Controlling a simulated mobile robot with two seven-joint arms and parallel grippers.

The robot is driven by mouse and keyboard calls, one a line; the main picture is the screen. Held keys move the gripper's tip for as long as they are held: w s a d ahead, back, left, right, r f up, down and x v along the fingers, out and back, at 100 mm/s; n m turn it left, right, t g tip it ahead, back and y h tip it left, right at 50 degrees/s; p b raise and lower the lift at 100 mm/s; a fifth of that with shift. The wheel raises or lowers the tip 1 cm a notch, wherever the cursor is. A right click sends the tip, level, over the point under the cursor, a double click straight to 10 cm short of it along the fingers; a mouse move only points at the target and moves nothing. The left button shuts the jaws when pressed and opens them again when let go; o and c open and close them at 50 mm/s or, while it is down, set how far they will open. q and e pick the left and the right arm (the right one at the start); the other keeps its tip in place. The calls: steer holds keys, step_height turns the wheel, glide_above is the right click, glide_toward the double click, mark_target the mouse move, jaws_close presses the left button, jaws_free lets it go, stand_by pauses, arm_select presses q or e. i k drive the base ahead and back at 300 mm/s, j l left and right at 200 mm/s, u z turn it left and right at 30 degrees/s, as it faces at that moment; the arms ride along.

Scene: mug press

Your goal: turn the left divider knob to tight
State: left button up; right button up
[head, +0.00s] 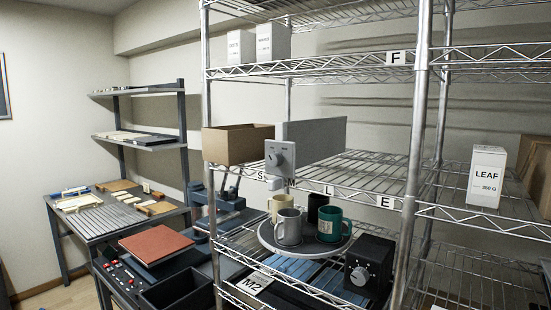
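A grey upright divider panel (318,138) stands on the middle shelf of the wire rack. At its front left end is a grey plate with a round knob (280,159), which I take to be the left divider knob. Small marks sit around the knob, but they are too small to read, so I cannot tell its setting. A second knob (360,276), pale with marks around it, is on a black box (370,262) on the lower shelf. Neither of my grippers is in view.
A brown open box (238,144) stands left of the divider. Below, a round tray (266,240) holds several mugs, one of them teal (333,224). A rack post (416,130) stands to the right. A white LEAF box (486,178) is further right. The shelf right of the divider is bare.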

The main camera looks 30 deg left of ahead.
mark_target(277, 160)
steer(key=k+j+u, duration=0.1)
steer(key=u, duration=0.75)
